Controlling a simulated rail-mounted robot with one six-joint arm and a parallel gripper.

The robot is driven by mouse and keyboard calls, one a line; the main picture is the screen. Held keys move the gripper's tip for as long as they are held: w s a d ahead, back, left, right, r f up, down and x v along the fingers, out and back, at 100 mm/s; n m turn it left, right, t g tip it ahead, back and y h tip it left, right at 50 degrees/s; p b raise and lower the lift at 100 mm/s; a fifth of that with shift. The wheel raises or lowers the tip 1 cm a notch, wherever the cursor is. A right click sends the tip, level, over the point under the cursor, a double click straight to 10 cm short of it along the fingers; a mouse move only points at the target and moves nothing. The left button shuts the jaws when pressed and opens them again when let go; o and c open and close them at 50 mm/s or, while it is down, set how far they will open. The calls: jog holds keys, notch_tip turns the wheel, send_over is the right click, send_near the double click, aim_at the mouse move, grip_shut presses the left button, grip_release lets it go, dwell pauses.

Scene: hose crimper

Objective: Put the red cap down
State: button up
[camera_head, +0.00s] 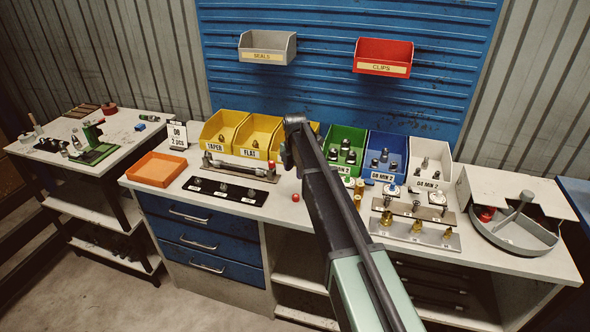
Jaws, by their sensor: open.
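A small red cap (295,197) lies on the pale bench top, in front of the yellow bins and just left of my arm. Another small red piece (271,165) shows at the right end of a hose (236,168) lying along the bench. My gripper (286,160) is at the far end of my dark arm, in front of the yellow bins, above and behind the loose red cap. It is small and dark here, with nothing visible held in it. My arm hides part of the bench to its right.
Yellow (222,130), green (347,148), blue (386,156) and white (430,163) bins stand along the back. A black strip of fittings (232,191) and an orange tray (157,170) lie left. Metal fitting plates (414,235) and a round grey tray (515,232) are right.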

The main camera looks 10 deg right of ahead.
jog(key=s+m, duration=2.4)
jog(key=s, duration=1.2)
jog(key=shift+r, duration=0.2)
jog(key=shift+o, duration=0.5)
